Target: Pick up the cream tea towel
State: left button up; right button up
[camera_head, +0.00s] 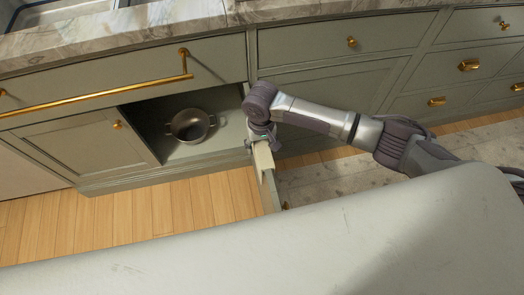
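A pale cream strip (263,156) shows at the top of the open cabinet door (270,192), just below my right gripper. I cannot tell whether it is the cream tea towel or the door's own top edge; no other towel shows. My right gripper (262,143) points down at this strip, its fingers by the two sides of the door top. It is too small to tell whether the fingers are closed on anything. My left gripper is not in view.
The open cabinet holds a dark two-handled pot (190,125). Green drawers with brass knobs (352,41) line the wall. A long brass handle (100,93) sticks out at left. A marble countertop (120,28) runs above. The wooden floor (150,215) before the cabinet is clear.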

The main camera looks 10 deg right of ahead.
jog(key=c, duration=0.8)
jog(key=shift+r, duration=0.1)
